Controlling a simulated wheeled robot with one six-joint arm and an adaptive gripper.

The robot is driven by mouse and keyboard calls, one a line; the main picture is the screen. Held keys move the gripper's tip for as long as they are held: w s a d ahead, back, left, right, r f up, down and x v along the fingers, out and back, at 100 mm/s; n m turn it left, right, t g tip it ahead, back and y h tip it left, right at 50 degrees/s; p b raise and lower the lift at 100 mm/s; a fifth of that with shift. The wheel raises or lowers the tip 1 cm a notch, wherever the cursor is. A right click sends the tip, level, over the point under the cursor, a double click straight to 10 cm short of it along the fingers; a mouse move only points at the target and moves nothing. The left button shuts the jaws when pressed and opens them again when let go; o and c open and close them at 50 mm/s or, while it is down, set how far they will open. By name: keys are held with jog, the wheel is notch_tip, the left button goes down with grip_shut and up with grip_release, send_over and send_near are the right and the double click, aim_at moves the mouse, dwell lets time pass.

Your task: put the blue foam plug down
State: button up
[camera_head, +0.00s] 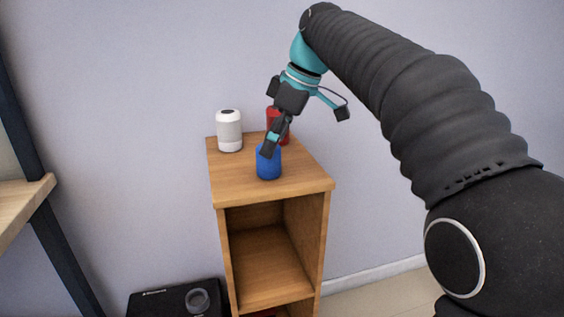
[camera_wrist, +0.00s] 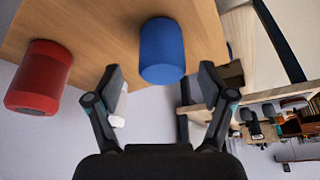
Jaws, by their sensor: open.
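The blue foam plug (camera_head: 268,165) stands upright on the top of a wooden shelf unit (camera_head: 308,181), near its front edge. My gripper (camera_head: 268,149) is open, tilted down, with its fingers at the plug's upper end. In the wrist view the plug (camera_wrist: 162,45) lies just ahead of the gap between the spread fingers of my gripper (camera_wrist: 161,78). No finger is seen closed on it. In the head view the fingers hide part of the plug's top, and I cannot tell whether they touch it.
A red cylinder (camera_head: 284,117) stands behind my gripper, partly hidden; it also shows at left in the wrist view (camera_wrist: 38,80). A white cylinder (camera_head: 229,130) stands at the back left. A black box (camera_head: 160,304) is on the floor. The top's front left is bare.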

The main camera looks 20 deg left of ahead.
aim_at(267, 169)
jog(key=shift+x, duration=1.45)
jog(key=shift+c, duration=0.2)
jog(key=c, duration=0.8)
jog(key=shift+r, duration=0.1)
